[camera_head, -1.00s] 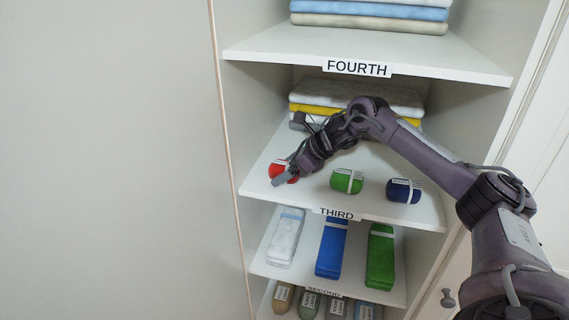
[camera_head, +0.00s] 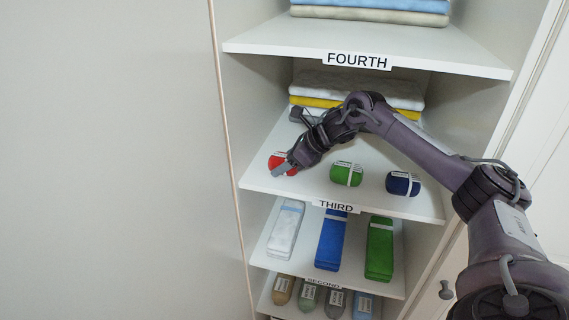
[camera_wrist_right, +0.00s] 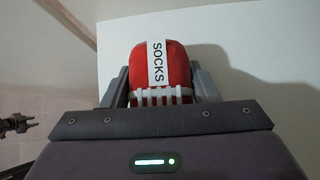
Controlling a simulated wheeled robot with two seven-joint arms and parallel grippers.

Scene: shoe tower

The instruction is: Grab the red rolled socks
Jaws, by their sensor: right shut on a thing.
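The red rolled socks (camera_head: 281,160) sit at the left of the shelf labelled THIRD in the head view. In the right wrist view the red rolled socks (camera_wrist_right: 174,62) carry a white band with a SOCKS label, and lie between the two fingers. My right gripper (camera_wrist_right: 161,88) is shut on them, one finger at each side. In the head view my right gripper (camera_head: 284,168) partly covers the socks. I cannot tell whether the socks touch the shelf.
Green rolled socks (camera_head: 346,173) and dark blue rolled socks (camera_head: 403,184) stand to the right on the same shelf (camera_head: 375,206). Folded cloths (camera_head: 400,92) are stacked behind my arm. The FOURTH shelf (camera_head: 440,62) is above; the cabinet's left side wall is close to the gripper.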

